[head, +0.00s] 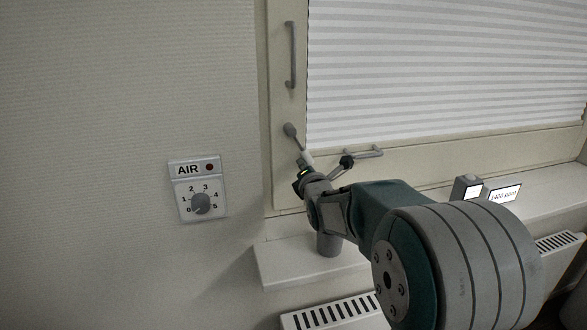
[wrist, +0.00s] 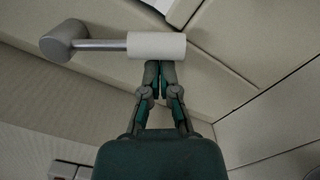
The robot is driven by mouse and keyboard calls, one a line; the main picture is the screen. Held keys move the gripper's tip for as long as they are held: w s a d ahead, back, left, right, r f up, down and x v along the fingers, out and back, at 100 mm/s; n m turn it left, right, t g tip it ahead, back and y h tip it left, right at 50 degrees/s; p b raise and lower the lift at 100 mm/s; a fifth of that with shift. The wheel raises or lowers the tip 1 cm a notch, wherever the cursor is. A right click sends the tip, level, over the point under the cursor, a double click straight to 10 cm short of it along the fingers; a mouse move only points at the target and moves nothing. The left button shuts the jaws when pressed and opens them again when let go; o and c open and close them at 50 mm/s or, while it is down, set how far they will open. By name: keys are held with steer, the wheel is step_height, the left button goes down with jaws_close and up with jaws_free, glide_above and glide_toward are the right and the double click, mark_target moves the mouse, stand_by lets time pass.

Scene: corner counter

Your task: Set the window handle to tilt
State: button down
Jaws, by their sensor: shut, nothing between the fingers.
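The window handle has a grey round base (head: 290,130) on the left window frame, and its lever slants down and slightly right to a pale grip (head: 306,157). In the wrist view the round base (wrist: 64,41) is at upper left and the white cylindrical grip (wrist: 157,45) crosses the top middle. My gripper (head: 301,172) is at the lower end of the lever. In the wrist view my gripper (wrist: 159,66) has its fingers together, with the tips right at the grip's edge. I cannot tell whether they touch it. The grip is not between the fingers.
A vertical bar (head: 290,55) is above the handle, and a horizontal bar (head: 362,153) is on the lower frame. An AIR dial panel (head: 199,188) is on the left wall.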

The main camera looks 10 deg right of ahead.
mark_target(317, 155)
steer(key=d+n, duration=0.1)
steer(key=d+r+n, duration=0.1)
steer(key=n, duration=0.1)
steer(key=shift+d, duration=0.1)
steer(key=d+r+n, duration=0.3)
steer(key=r+n, duration=0.1)
steer(key=r, duration=0.1)
steer(key=shift+w+d, duration=0.15)
steer(key=shift+d, duration=0.2)
stand_by(0.7)
